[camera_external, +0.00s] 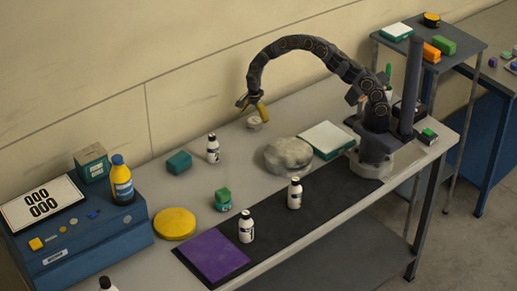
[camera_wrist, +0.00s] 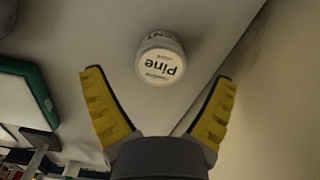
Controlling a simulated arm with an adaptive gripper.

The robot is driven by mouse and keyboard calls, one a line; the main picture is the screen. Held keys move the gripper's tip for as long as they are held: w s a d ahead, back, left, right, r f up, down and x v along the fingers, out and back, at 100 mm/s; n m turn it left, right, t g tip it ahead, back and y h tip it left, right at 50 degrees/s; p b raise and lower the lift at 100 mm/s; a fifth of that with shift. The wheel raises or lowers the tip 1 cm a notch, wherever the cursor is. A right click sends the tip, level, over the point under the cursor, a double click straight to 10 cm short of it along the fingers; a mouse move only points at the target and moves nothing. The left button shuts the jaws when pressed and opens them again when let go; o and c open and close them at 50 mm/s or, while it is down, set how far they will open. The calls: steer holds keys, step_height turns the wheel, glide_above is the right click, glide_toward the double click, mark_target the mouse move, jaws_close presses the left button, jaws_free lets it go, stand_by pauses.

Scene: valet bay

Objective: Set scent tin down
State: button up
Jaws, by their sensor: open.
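The scent tin (camera_external: 254,123) is a small, round white tin on the grey tabletop near the wall. In the wrist view the white tin (camera_wrist: 160,60) shows its lid with dark "pine" lettering, upside down in the picture. My gripper (camera_external: 262,108) is just above and beside the tin in the outside view. In the wrist view its two yellow fingers (camera_wrist: 160,85) are spread wide, with nothing held between them. The tin lies beyond the fingertips, apart from them. Its underside is hidden.
A teal box (camera_external: 179,162) and a white bottle (camera_external: 213,149) stand left of the tin. A crumpled grey cloth (camera_external: 289,155) and a white-topped green box (camera_external: 327,139) lie to the right. The wall (camera_external: 200,70) is close behind. A purple cloth (camera_external: 212,257) lies at the front.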

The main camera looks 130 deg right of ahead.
mark_target(254, 121)
step_height(254, 121, up, 9)
steer(key=w+a+r+n+t+y, duration=0.1)
steer(key=w+a+r+n, duration=0.4)
steer(key=w+a, duration=0.25)
steer(key=w+a+r+n, duration=0.5)
steer(key=w+a, duration=0.1)
steer(key=a, duration=0.2)
steer(key=a+r+n, duration=0.5)
steer(key=a+n, duration=0.3)
steer(key=a, duration=0.5)
steer(key=s+a+r+n+g, duration=0.2)
steer(key=s+a+r+n, duration=0.2)
steer(key=s+a+n, duration=0.65)
steer(key=s+a+f+n+h, duration=0.1)
steer(key=s+a+n, duration=0.4)
steer(key=s, duration=0.5)
steer(key=shift+a+f+g, duration=0.15)
steer(key=shift+f+g, duration=0.2)
steer(key=shift+g, duration=0.05)
